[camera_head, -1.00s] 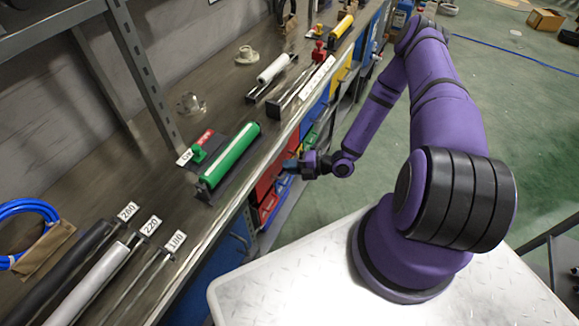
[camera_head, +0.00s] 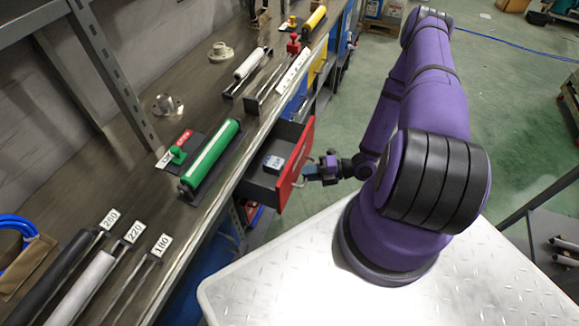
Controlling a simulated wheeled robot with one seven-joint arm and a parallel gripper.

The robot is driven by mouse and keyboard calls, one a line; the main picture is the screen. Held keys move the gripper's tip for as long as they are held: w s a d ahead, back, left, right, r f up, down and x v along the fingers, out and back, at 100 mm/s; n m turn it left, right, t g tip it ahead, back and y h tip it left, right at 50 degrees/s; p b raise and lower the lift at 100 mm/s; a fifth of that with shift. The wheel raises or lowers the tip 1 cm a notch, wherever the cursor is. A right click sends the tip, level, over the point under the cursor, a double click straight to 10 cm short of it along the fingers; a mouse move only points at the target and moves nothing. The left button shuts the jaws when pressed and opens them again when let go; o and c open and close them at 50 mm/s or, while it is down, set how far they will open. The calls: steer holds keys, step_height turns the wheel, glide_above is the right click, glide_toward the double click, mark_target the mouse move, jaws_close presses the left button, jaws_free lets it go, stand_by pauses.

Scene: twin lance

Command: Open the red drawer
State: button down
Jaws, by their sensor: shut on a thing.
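The red drawer (camera_head: 294,165) is pulled out from under the workbench, with its red front facing right toward my arm. Its dark inside shows, with a small dark box with a light label (camera_head: 273,162) lying in it. My gripper (camera_head: 308,172) is at the drawer's front, shut on its handle (camera_head: 300,183). The fingertips are small in this view and the grip itself is partly hidden.
The workbench top (camera_head: 150,215) runs along the left with a green roller (camera_head: 211,152), flanges and several labelled rods. A white metal plate (camera_head: 300,285) lies below my arm. Green floor (camera_head: 510,110) is free at the right.

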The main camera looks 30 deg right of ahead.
steer(key=s+d, duration=0.5)
steer(key=s, duration=0.1)
steer(key=shift+s, duration=0.35)
steer(key=c, duration=1.2)
jaws_free()
steer(key=v, duration=1)
steer(key=shift+s+d+r, duration=0.1)
steer(key=shift+s+d, duration=0.15)
